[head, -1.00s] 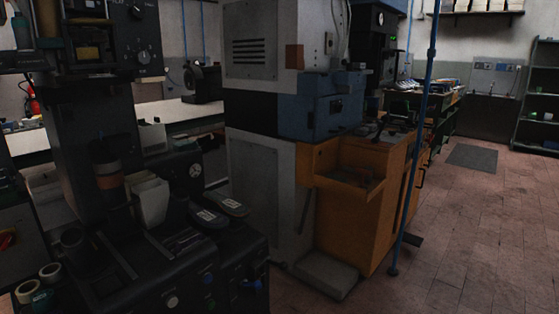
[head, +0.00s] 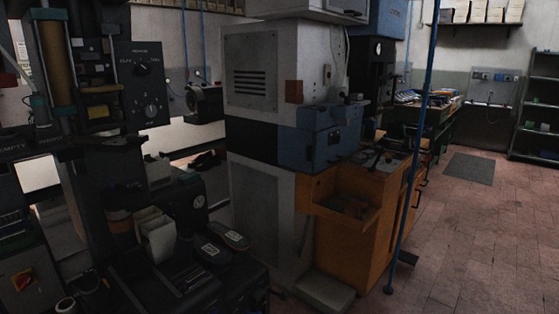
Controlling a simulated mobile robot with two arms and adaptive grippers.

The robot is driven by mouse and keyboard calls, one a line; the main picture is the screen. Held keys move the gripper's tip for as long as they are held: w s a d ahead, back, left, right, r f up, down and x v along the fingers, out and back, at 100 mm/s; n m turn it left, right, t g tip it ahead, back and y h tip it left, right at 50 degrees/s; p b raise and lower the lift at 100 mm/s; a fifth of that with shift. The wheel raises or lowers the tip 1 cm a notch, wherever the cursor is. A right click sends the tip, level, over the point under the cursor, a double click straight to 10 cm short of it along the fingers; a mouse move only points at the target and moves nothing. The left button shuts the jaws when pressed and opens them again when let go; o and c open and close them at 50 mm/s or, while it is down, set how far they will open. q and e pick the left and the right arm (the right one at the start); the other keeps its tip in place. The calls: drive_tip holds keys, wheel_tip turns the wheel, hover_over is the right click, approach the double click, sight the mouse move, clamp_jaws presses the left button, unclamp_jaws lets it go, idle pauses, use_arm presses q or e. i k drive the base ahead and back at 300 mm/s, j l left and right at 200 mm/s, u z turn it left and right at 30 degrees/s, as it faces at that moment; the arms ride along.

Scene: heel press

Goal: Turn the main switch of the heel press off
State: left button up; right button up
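The heel press (head: 150,85) is the dark machine filling the left of the head view. A red rotary switch (head: 22,281) on a yellow plate sits low on a grey box at the far left edge; it looks like the main switch. It is small and dim, so I cannot tell which way its knob points. A dark panel higher up carries two black knobs (head: 151,110) with white markings. Neither of my grippers is in view.
A tall white and blue machine (head: 250,75) stands in the middle, with an orange cabinet (head: 350,245) beside it. A thin blue pole (head: 408,190) rises in front of the cabinet. Open tiled floor (head: 485,245) lies at the right, with shelves (head: 535,110) behind.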

sight(26, 283)
drive_tip(key=u, duration=1.6)
